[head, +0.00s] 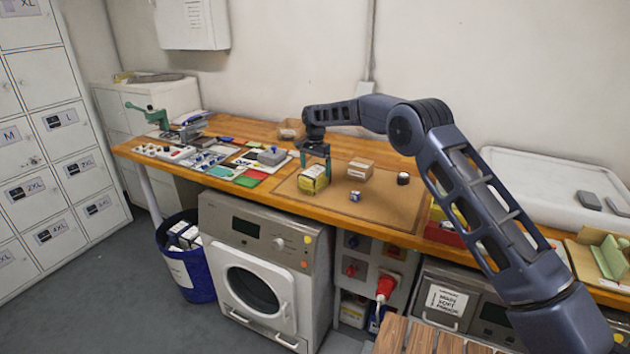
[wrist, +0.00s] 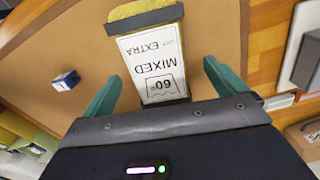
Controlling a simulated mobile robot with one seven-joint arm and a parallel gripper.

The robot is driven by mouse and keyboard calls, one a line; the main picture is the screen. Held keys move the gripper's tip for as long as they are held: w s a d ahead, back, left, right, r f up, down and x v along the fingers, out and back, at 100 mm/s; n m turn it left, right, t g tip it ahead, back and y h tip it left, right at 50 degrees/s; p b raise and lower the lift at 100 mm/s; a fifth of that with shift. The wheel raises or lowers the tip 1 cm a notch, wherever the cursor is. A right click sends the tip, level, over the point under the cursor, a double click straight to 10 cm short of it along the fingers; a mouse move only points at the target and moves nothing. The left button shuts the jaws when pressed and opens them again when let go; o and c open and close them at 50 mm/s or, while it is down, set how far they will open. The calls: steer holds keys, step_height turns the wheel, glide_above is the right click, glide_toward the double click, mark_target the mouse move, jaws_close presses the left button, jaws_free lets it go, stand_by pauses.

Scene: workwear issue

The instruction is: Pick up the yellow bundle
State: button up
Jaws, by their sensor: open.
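The yellow bundle (head: 312,181) stands on the brown mat (head: 386,207) on the wooden bench. In the wrist view the yellow bundle (wrist: 142,12) shows its yellow top, dark bands and a white label reading "MIXED", "EXTRA" and "60°". My gripper (head: 314,155) is right above the bundle in the head view, pointing down. In the wrist view my gripper (wrist: 165,88) is open, with one green finger on each side of the bundle's label end. Gaps show between the fingers and the bundle. Whether the fingertips reach below its top I cannot tell.
A small blue and white box (head: 355,196) lies right of the bundle. A cardboard box (head: 358,170) and a dark roll (head: 403,178) stand behind it. Coloured cards and a grey device (head: 272,156) lie to the left. The mat's front right is clear.

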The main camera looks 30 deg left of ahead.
mark_target(315, 171)
steer(key=shift+s+d+f, duration=0.1)
steer(key=shift+s+f, duration=0.05)
steer(key=shift+f, duration=1.05)
steer(key=shift+s+f, duration=0.1)
steer(key=shift+f, duration=1.05)
steer(key=c, duration=1.2)
steer(key=shift+c, duration=0.2)
steer(key=shift+r, duration=0.1)
